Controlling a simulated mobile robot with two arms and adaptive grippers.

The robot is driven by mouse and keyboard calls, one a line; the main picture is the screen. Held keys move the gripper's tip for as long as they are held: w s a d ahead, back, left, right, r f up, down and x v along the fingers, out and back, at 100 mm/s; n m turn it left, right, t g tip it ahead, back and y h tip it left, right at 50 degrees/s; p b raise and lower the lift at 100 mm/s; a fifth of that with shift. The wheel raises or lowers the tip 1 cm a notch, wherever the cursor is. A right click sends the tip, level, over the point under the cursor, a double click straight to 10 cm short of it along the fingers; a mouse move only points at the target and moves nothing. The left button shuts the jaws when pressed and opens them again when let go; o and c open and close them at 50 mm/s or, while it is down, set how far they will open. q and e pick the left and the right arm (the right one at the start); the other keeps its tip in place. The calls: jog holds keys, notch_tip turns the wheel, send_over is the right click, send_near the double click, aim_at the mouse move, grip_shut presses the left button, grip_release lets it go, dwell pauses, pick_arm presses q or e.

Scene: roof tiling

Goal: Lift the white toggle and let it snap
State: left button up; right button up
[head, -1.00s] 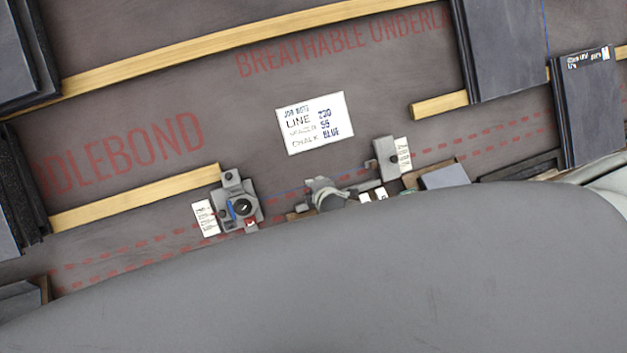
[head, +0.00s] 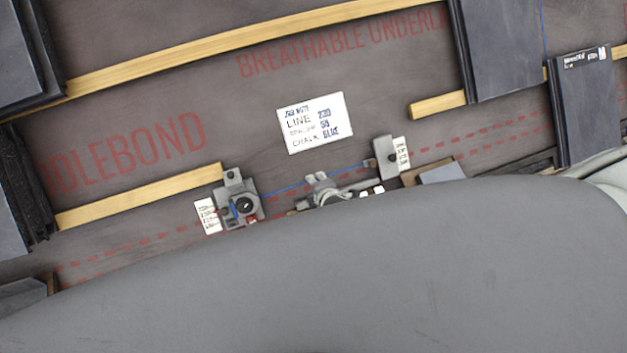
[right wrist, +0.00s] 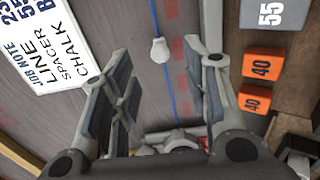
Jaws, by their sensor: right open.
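The white toggle (right wrist: 160,50) hangs on a taut blue line (right wrist: 154,18) in the right wrist view. My right gripper (right wrist: 158,56) is open, with one finger on each side of the toggle in that view; no contact shows, and I cannot tell the depth between them. In the head view the right gripper (head: 325,190) is partly hidden behind my large grey arm link. The blue line (head: 350,168) runs there between a left grey block (head: 243,204) and a right grey block (head: 386,158). I cannot make out the toggle in the head view. My left gripper is not in view.
A white job note (head: 315,122) lies on the underlay above the line. Orange spacers marked 40 (right wrist: 262,64) and a grey one marked 55 (right wrist: 274,13) lie to the right in the wrist view. Wooden battens (head: 140,195) and dark slates (head: 587,110) surround the spot.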

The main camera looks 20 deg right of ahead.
jog(key=p+v, duration=0.5)
jog(key=v, duration=0.1)
dwell(0.5)
dwell(0.5)
